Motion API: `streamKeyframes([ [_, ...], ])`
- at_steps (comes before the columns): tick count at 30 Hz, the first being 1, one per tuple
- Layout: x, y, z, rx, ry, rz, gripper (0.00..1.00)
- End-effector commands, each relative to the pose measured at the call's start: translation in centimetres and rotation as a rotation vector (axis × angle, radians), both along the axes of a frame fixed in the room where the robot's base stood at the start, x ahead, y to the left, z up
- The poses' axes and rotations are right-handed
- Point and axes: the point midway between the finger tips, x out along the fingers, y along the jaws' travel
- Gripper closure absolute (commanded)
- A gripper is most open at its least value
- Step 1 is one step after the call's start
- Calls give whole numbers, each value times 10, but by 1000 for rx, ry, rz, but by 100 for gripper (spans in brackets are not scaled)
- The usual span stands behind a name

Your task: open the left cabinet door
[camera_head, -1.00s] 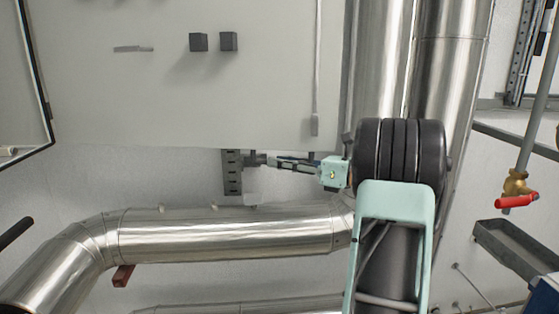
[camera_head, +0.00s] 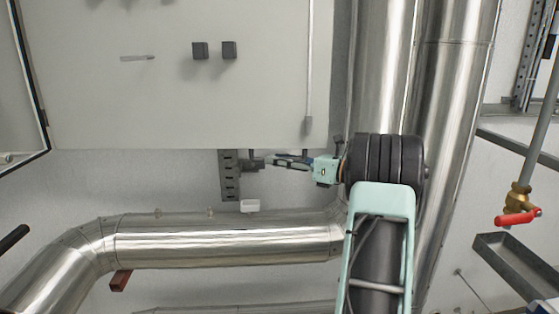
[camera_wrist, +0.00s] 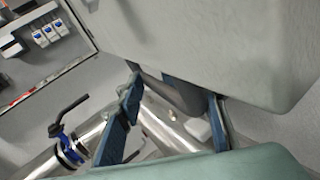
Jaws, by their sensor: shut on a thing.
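A large pale panel (camera_head: 180,100) with two dark square blocks on it, apparently the cabinet door, fills the upper middle of the head view. To its left is a dark-rimmed cabinet opening (camera_head: 20,80). The panel's rounded lower corner (camera_wrist: 270,70) also shows in the wrist view, with blue-and-white switches (camera_wrist: 48,33) in the cabinet at upper left. My gripper (camera_head: 262,161) is just below the panel's bottom edge, pointing left. In the wrist view its blue fingers (camera_wrist: 176,90) stand apart with a dark grey part between them. Exactly what they grip is unclear.
A slotted dark bracket (camera_head: 230,177) is on the wall left of my gripper. A silver pipe (camera_head: 220,240) runs below, and tall silver pipes (camera_head: 455,70) stand behind my arm. A red-handled valve (camera_head: 517,217) is at right.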

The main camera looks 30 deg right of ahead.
Motion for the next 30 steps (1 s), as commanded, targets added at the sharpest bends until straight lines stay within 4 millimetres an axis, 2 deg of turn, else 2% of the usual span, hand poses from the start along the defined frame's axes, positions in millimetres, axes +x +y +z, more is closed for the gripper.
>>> streamKeyframes([
  [7,0,1,2,-1,-2,3,72],
  [11,-7,-4,1,-1,-2,3,72],
  [24,-79,-56,0,0,-1,-6,72],
  [30,-97,-67,0,0,-2,-4,72],
])
